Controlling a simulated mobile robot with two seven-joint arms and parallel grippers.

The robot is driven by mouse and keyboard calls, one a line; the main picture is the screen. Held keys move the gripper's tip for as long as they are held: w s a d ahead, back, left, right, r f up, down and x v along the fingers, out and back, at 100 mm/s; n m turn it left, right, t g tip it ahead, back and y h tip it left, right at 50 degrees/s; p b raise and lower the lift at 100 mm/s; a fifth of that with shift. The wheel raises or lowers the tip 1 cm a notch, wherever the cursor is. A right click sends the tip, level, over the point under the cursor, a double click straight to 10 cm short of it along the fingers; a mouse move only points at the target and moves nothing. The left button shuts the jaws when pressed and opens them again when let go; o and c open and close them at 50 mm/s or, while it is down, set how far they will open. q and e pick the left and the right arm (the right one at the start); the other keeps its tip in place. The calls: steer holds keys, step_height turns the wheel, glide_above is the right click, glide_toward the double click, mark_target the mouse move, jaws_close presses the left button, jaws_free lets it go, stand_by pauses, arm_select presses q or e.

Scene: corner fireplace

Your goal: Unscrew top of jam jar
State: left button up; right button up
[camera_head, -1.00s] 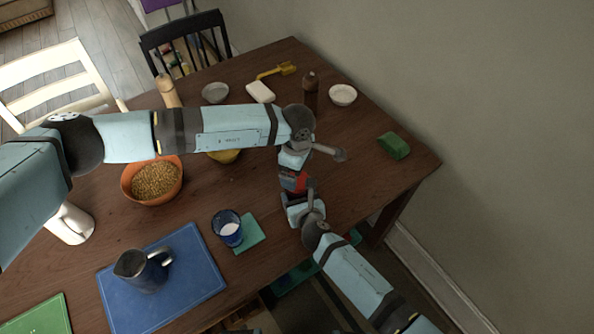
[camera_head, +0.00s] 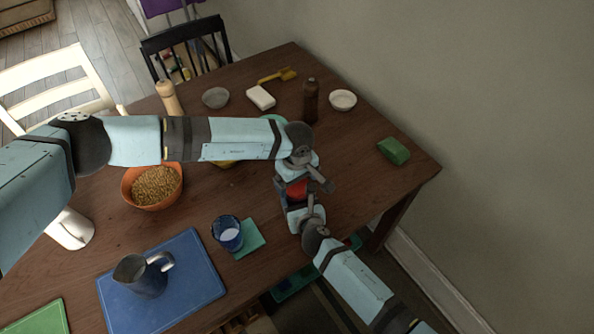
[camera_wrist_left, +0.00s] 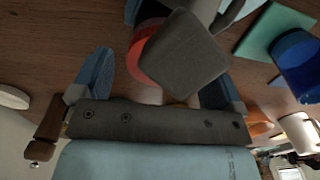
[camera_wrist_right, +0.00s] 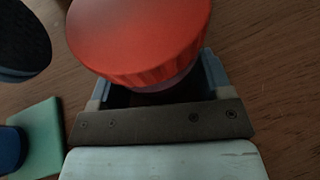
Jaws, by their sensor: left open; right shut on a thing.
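The jam jar shows mainly as its red lid (camera_wrist_right: 140,35), large and close in the right wrist view. The lid also shows in the head view (camera_head: 297,190), between my two grippers. My right gripper (camera_head: 300,214) is shut on the jar below the lid; the jar's body is mostly hidden. My left gripper (camera_head: 306,176) is open, just beyond the lid. In the left wrist view the red lid (camera_wrist_left: 139,58) lies between the spread blue fingers, partly covered by a dark grey block. One dark left fingertip (camera_wrist_right: 22,42) shows beside the lid in the right wrist view, apart from it.
A blue cup (camera_head: 228,234) on a green coaster (camera_head: 250,240) stands left of the jar. An orange bowl of cereal (camera_head: 153,186) and a metal jug (camera_head: 142,276) are farther left. A brown bottle (camera_head: 310,100) stands behind. The table's right part is mostly clear.

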arm_select(q)
steer(key=shift+f, duration=0.6)
steer(key=c, duration=0.9)
steer(key=n, duration=0.6)
steer(key=shift+n, duration=0.3)
steer(key=o, duration=1)
